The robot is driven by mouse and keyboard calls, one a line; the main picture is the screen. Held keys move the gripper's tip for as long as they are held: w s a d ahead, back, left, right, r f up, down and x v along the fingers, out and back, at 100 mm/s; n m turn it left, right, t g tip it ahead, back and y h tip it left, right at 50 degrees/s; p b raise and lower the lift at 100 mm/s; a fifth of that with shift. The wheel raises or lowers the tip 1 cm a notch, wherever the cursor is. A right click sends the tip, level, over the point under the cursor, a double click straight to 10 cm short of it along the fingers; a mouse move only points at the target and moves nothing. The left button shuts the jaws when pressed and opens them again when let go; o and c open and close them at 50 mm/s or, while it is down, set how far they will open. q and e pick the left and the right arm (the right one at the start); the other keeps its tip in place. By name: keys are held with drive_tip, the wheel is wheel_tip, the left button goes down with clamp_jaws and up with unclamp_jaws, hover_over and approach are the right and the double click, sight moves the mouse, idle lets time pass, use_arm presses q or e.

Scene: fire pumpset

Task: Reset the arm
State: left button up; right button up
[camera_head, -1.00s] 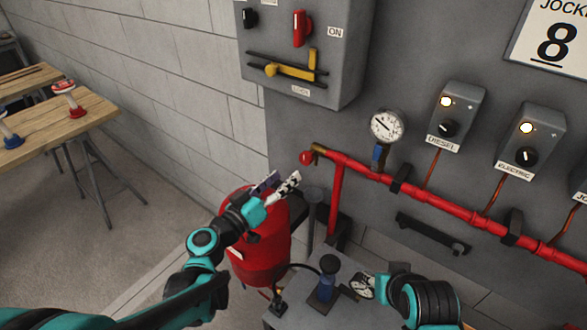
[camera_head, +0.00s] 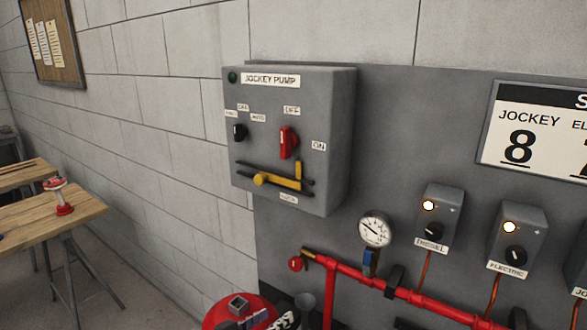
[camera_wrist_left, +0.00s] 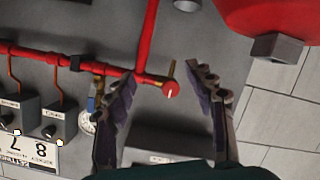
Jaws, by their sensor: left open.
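My left gripper (camera_head: 268,321) shows only at the bottom edge of the head view, its fingertips in front of the red tank (camera_head: 225,312). In the left wrist view the two fingers of this gripper (camera_wrist_left: 160,72) stand well apart with nothing held between them. Beyond them are the wall panel and the end of the red pipe with its round red cap (camera_wrist_left: 170,89). The rest of my left arm is below the head view. My right arm and gripper are in neither current view.
A grey jockey pump box (camera_head: 330,130) with a red knob (camera_head: 288,142) and yellow lever (camera_head: 275,180) juts from the wall. A gauge (camera_head: 375,229), a red pipe (camera_head: 400,290) and diesel (camera_head: 439,215) and electric (camera_head: 517,238) boxes are right. A wooden table (camera_head: 35,218) stands left.

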use_arm(q)
drive_tip(key=s+a+f+n+g+y, duration=0.1)
drive_tip(key=s+a+f+g+y, duration=0.1)
drive_tip(key=s+a, duration=0.4)
drive_tip(key=s+a+f+n+g+y, duration=0.1)
drive_tip(key=s+a+f+g+y, duration=0.1)
drive_tip(key=s+a+f+y, duration=0.3)
drive_tip(key=s+a+y, duration=0.1)
drive_tip(key=s, duration=0.2)
drive_tip(key=shift+a+g+y, duration=0.25)
drive_tip(key=shift+g+y, duration=0.05)
